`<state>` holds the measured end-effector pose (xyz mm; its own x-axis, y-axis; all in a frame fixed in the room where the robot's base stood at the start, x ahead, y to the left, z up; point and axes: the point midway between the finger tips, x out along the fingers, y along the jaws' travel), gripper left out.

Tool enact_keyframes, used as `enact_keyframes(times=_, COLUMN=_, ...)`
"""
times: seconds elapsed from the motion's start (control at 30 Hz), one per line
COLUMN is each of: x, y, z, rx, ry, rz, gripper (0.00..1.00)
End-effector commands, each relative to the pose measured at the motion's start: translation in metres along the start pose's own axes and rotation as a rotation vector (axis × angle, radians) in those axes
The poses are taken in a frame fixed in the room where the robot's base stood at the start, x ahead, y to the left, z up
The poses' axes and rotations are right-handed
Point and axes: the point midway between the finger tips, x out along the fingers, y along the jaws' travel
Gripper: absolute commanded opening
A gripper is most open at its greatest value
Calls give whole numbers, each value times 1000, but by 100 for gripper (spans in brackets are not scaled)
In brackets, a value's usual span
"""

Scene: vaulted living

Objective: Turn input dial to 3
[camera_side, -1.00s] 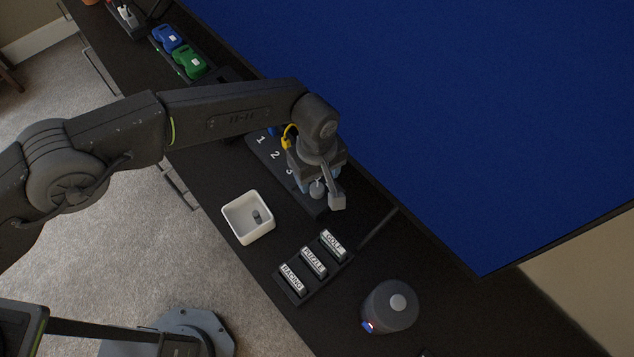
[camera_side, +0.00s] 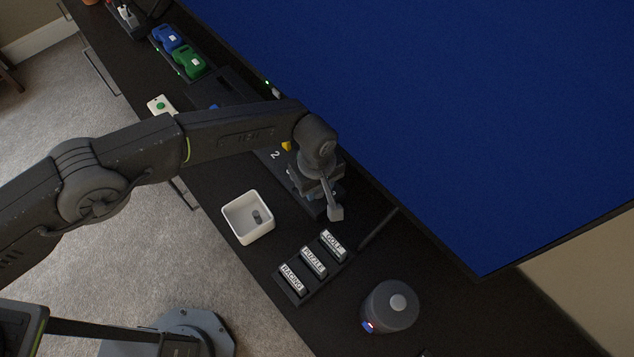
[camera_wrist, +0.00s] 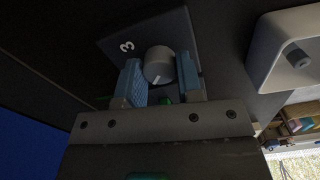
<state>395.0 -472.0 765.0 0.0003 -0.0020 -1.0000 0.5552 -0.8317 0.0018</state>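The input dial (camera_wrist: 158,66) is a grey round knob on a dark panel (camera_wrist: 182,22) with a white "3" (camera_wrist: 126,46) to its upper left in the wrist view. A small white mark on the knob faces my gripper. My gripper (camera_wrist: 160,78) has its two blue-padded fingers on either side of the knob, with narrow gaps showing; contact is not clear. In the side view my gripper (camera_side: 322,192) is over the near right end of the panel (camera_side: 262,156).
A white square bin (camera_side: 236,232) with a small grey piece inside stands left of the panel. Labelled cartridges (camera_side: 312,262) and a dark round device (camera_side: 388,308) lie nearer. The large blue screen (camera_side: 430,100) borders the right side.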

Motion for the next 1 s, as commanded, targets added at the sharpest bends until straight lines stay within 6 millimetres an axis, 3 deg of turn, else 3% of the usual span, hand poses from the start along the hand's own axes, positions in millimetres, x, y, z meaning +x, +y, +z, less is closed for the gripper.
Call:
enact_keyframes(times=0.2, x=0, y=0, z=0, rx=0, ry=0, rz=-2, gripper=10)
enact_keyframes(times=0.57, x=0, y=0, z=0, rx=62, ry=0, rz=-3, gripper=10)
enact_keyframes(times=1.0, x=0, y=0, z=0, rx=412, ry=1, rz=-3, gripper=10)
